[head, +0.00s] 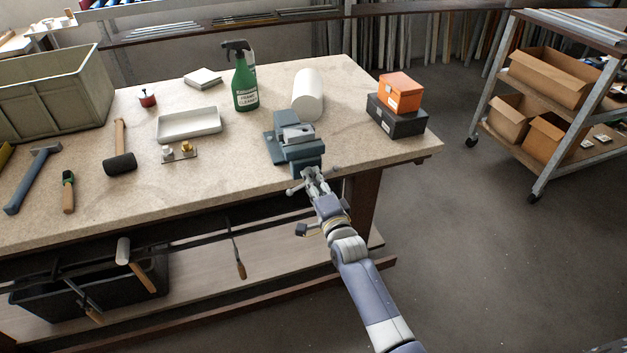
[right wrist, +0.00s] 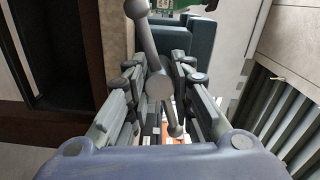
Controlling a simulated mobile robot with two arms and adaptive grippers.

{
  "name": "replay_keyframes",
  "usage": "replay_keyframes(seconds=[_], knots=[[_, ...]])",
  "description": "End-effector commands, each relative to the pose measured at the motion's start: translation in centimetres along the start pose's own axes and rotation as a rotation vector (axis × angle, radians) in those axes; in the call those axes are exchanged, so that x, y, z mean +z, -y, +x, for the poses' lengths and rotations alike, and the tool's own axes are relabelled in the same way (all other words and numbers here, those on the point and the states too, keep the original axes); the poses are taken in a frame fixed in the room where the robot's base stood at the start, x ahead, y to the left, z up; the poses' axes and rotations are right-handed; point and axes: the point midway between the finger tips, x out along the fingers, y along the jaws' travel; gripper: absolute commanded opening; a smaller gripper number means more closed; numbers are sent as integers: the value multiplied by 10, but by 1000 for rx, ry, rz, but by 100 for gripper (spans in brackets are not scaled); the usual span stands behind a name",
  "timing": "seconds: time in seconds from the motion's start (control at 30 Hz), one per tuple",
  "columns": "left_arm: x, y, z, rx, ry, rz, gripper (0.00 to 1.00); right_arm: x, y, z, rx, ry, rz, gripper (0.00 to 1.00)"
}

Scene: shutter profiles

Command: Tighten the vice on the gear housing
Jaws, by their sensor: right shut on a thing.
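The blue-green vice (head: 283,150) is fixed at the front edge of the workbench. A grey metal piece, likely the gear housing (head: 298,133), sits between its jaws; I cannot tell how tightly. The vice handle, a grey bar with rounded ends (right wrist: 147,45), stands tilted at the front of the vice body (right wrist: 203,42). My right gripper (head: 312,176) reaches up to the vice from the front. In the right wrist view its fingers (right wrist: 160,80) are closed around the handle at its round hub. My left gripper is not in view.
On the workbench (head: 240,160) stand a white roll (head: 308,95), a green spray bottle (head: 244,85), a white tray (head: 189,123), and orange (head: 400,92) and black boxes (head: 397,119). A mallet (head: 120,160) lies left. The floor to the right is clear up to a shelf cart (head: 545,190).

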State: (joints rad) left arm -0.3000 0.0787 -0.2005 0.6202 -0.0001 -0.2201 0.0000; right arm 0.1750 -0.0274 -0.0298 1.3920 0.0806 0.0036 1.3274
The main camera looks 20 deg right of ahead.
Motion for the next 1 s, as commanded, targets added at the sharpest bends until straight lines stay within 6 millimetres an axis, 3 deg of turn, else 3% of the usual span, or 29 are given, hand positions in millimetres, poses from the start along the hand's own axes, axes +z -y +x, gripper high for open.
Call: replay_keyframes(seconds=[0.3,0.77,0.8,0.83,1.0], knots=[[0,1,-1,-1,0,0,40,0,-2,0,3,0,100,0],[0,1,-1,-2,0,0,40,0,-2,-1,4,1,110,0],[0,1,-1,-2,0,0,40,0,-2,-1,4,1,110,30],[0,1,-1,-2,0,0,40,0,-2,-1,4,1,110,37],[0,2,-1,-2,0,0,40,0,-2,0,2,0,109,43]])
